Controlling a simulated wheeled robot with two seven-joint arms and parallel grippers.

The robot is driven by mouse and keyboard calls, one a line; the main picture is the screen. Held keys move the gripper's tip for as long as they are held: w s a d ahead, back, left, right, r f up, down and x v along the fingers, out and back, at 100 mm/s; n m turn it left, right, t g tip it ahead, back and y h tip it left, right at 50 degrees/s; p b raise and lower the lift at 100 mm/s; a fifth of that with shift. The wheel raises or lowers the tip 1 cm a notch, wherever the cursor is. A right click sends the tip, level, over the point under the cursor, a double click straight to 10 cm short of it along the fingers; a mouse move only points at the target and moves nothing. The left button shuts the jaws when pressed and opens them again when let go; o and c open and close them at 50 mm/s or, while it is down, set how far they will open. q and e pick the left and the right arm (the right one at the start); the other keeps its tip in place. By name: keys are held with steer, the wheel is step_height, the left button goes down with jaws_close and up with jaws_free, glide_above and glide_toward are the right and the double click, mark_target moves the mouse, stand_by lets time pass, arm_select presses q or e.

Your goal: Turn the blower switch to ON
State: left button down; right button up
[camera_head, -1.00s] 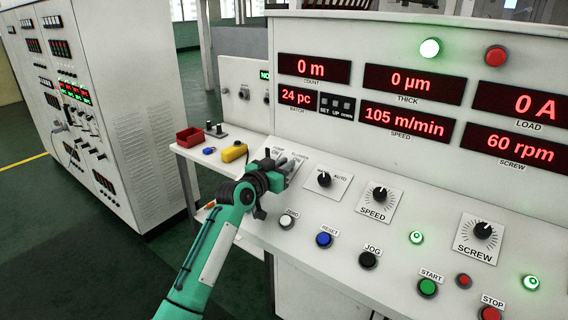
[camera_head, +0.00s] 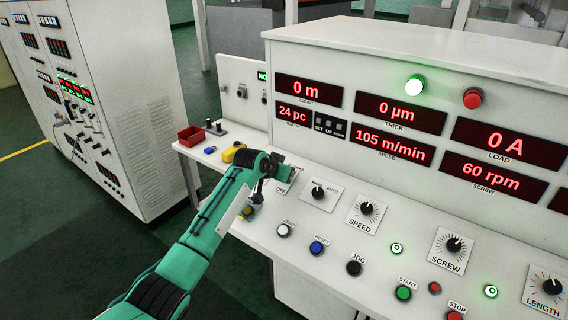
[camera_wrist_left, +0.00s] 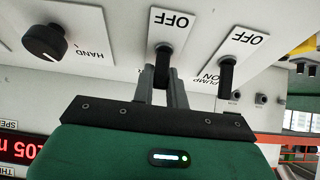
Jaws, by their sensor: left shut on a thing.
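The blower switch (camera_wrist_left: 162,62) is a black toggle lever on a white plate marked OFF, with only the last letter of its other label showing. My left gripper (camera_wrist_left: 163,80) is shut on this lever, one finger on each side, in the left wrist view. In the head view my left gripper (camera_head: 288,172) is over the switch plates and hides the levers. My right gripper is not in view.
The HAND/AUTO knob (camera_head: 318,193) and the SPEED knob (camera_head: 366,208) lie to the right on the sloped panel. White (camera_head: 284,230) and blue (camera_head: 317,247) buttons sit below. A yellow object (camera_head: 232,152) and a red bin (camera_head: 191,135) lie on the shelf at left.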

arm_select(q)
steer(key=shift+w+d+g+y+p, duration=0.25)
steer(key=shift+g+y+p, duration=0.5)
steer(key=shift+g, duration=0.25)
steer(key=c, duration=1.4)
jaws_free()
steer(key=shift+w, duration=0.1)
steer(key=b+v, duration=0.3)
steer(key=v, duration=1)
steer(key=shift+s+r+b, duration=0.2)
steer(key=shift+r+b, duration=0.15)
steer(key=shift+b, duration=0.05)
steer(key=shift+a, duration=0.1)
